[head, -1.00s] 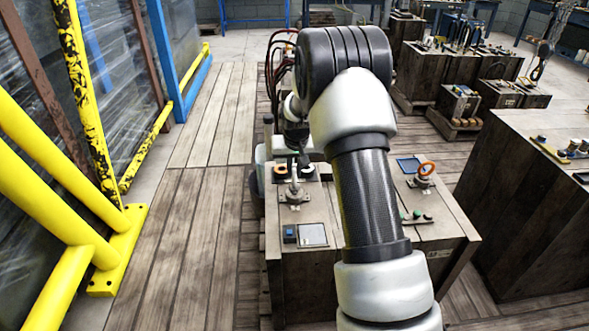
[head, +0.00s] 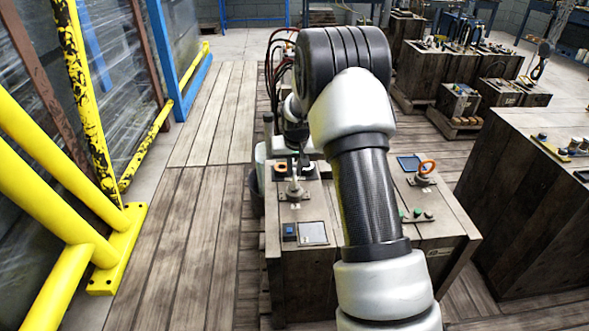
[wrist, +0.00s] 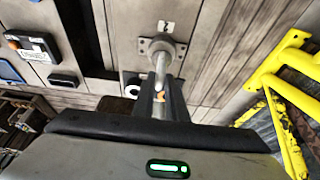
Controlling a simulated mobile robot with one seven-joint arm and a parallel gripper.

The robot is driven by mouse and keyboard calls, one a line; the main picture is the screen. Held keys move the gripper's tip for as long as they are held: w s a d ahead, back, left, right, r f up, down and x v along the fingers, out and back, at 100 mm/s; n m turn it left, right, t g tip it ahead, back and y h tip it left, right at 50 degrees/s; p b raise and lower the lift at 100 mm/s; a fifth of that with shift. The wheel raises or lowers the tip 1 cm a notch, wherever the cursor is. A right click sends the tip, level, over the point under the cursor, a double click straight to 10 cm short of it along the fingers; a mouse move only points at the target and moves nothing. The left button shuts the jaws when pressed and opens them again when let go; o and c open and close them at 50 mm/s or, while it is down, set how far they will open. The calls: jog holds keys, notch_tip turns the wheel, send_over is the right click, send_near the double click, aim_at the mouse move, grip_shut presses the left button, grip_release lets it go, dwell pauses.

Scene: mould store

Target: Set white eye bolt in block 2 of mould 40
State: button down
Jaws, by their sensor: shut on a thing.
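My gripper (wrist: 160,98) points down at the block top in the wrist view. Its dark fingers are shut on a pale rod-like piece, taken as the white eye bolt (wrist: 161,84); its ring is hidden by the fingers. The bolt's lower end lines up with a round grey flanged socket (wrist: 162,46) beside a label "2" (wrist: 165,27). I cannot tell how far it is inside. In the head view the socket (head: 294,194) is on the left part of the wooden mould (head: 300,260), under my gripper.
An orange eye bolt (head: 427,167) stands at the mould's right. A blue and grey panel (head: 312,233) lies in front of the socket. A yellow rack guard (head: 125,250) is at left and another wooden mould (head: 535,210) at right. The plank floor between guard and mould is clear.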

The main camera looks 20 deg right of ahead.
jog(key=c, duration=1.7)
grip_release()
jog(key=shift+r, duration=0.1)
